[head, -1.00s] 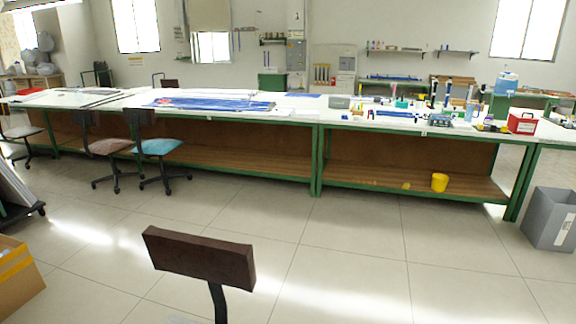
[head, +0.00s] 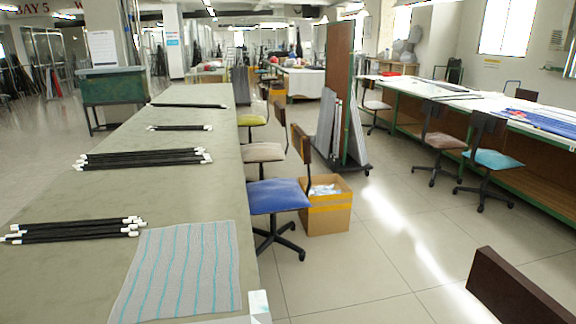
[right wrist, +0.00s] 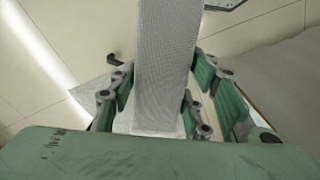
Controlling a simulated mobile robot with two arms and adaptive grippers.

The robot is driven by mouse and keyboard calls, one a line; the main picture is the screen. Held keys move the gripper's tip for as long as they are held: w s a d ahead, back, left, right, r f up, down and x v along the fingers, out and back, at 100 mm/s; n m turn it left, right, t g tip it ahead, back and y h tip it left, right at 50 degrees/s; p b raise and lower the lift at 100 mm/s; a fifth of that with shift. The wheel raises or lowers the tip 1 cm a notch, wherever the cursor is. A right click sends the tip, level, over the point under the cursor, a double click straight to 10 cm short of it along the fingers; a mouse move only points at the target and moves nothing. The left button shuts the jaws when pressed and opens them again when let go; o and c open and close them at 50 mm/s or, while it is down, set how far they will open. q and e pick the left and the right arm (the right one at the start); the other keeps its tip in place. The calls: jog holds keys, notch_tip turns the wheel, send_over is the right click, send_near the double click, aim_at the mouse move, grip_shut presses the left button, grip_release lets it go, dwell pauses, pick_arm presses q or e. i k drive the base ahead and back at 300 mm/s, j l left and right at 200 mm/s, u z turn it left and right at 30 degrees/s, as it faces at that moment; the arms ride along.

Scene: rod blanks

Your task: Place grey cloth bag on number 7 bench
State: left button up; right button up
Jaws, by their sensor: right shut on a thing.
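My right gripper (right wrist: 163,88) is shut on a grey woven cloth item, seemingly the grey cloth bag (right wrist: 167,50), in the right wrist view. It hangs long and narrow between the green fingers, over pale floor tiles; part of it lies behind the fingers. A long grey bench (head: 190,190) runs away from me there at the left. I see no readable bench number on it, so I cannot tell whether it is number 7. My left gripper is not in view.
A grey cloth with blue stripes (head: 180,272) and bundles of black rods (head: 80,230) lie on the grey bench. A blue chair (head: 278,196) and a cardboard box (head: 326,208) stand beside it. A brown chair back (head: 515,292) is at lower right. The tiled aisle between is open.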

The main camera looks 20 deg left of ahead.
aim_at(70, 293)
jog(key=j+u, duration=0.15)
jog(key=u, duration=2.05)
jog(key=i+l, duration=0.05)
jog(key=l, duration=0.05)
